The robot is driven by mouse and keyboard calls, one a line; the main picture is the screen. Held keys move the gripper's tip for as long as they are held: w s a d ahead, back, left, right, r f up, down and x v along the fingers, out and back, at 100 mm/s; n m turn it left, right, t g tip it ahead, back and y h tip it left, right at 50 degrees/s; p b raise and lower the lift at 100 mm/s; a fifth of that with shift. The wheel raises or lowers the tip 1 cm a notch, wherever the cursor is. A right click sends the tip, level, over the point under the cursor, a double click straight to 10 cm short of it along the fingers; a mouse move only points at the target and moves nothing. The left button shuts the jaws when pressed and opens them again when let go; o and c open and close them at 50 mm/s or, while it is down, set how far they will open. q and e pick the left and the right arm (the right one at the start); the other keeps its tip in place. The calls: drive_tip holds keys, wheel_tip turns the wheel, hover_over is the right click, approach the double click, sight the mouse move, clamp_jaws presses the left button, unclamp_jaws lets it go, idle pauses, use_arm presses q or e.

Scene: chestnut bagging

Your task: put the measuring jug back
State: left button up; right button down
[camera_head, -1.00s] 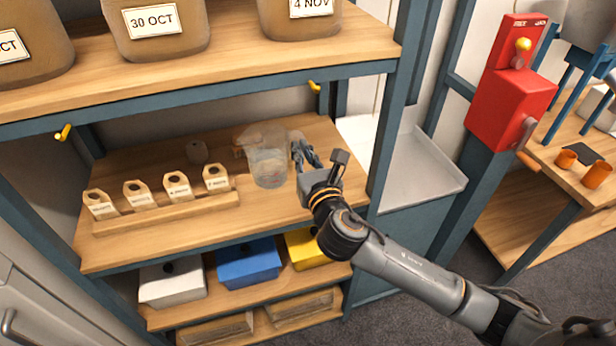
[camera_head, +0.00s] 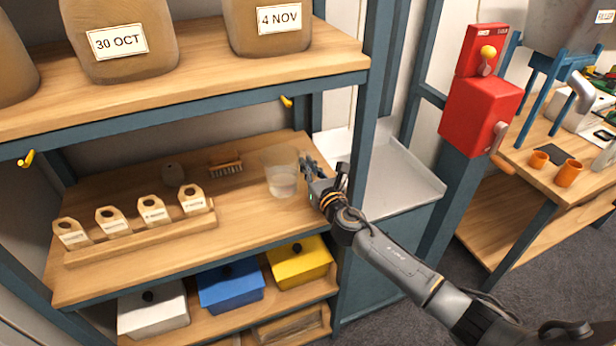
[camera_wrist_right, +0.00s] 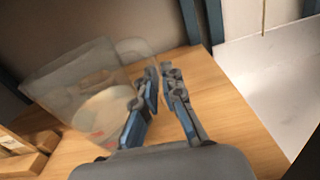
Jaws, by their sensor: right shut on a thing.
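The clear measuring jug (camera_head: 282,174) is upright at the right end of the middle shelf. I cannot tell whether its base touches the board. My right gripper (camera_head: 307,166) is at its right side, shut on it. In the right wrist view the see-through jug (camera_wrist_right: 88,100) fills the left, and the handle side reaches the fingers of my right gripper (camera_wrist_right: 161,88). The exact contact is blurred by the clear material. My left gripper is not in view.
A wooden rack (camera_head: 140,240) with several labelled tags stands left on the middle shelf (camera_head: 240,215). A brush (camera_head: 226,167) lies behind. A blue post (camera_head: 357,170) bounds the shelf on the right.

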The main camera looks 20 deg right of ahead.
drive_tip(key=shift+a+f, duration=0.1)
drive_tip(key=shift+f, duration=1.25)
drive_tip(key=shift+b, duration=0.3)
drive_tip(key=shift+f, duration=0.15)
drive_tip(key=c, duration=1.5)
unclamp_jaws()
drive_tip(key=shift+s, duration=0.1)
drive_tip(key=shift+r, duration=0.25)
drive_tip(key=s, duration=1.2)
drive_tip(key=shift+d+f+b, duration=0.1)
drive_tip(key=shift+d+b, duration=0.15)
drive_tip(key=shift+b, duration=0.05)
